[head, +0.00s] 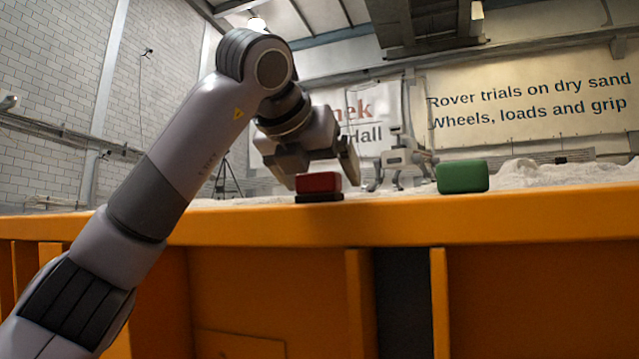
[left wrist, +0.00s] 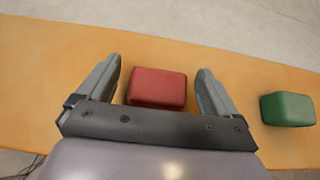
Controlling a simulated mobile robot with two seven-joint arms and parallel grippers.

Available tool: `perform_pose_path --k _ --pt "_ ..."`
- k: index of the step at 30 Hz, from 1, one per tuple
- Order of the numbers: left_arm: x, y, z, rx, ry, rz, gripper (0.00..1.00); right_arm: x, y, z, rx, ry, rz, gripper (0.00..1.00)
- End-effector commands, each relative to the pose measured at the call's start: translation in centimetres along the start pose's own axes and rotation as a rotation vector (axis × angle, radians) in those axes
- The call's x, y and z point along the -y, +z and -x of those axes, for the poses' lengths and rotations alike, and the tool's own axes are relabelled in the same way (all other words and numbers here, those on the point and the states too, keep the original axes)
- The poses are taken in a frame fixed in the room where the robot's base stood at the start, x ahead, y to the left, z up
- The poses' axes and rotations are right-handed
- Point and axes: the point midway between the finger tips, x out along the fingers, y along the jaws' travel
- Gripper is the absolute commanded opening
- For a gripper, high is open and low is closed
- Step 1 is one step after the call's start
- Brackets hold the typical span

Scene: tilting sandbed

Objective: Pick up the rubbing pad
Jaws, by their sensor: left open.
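A red block with a dark base, which looks like the rubbing pad (head: 319,183), lies on the orange rim of the sandbed. In the left wrist view the red pad (left wrist: 158,87) lies between the two fingers, with a gap on either side. My left gripper (head: 320,168) is open and points down at the pad, with its fingers to either side of it. It holds nothing. In the left wrist view both fingers of the gripper (left wrist: 160,70) are spread. My right gripper is not in view.
A green block (head: 462,177) sits on the same rim to the right; it also shows in the left wrist view (left wrist: 287,109). The orange sandbed wall (head: 480,228) stands in front, with pale sand (head: 570,172) behind. The rim between the blocks is clear.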

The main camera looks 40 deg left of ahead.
Motion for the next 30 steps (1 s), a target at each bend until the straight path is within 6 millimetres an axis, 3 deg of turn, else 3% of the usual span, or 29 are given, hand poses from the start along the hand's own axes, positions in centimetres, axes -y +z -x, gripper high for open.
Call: perform_pose_path --k 4,12,17,30 --pt "0.0 0.1 -1.6 -0.001 -0.001 0.002 0.94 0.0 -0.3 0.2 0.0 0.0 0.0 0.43" --pt "0.0 0.0 -1.9 0.0 -0.001 0.001 0.9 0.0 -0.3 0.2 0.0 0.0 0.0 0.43" --pt "0.0 0.0 -1.9 0.0 -0.001 0.001 0.38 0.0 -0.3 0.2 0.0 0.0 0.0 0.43" --pt "0.0 0.6 -1.6 0.002 -0.002 0.002 0.38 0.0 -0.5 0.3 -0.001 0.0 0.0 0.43"
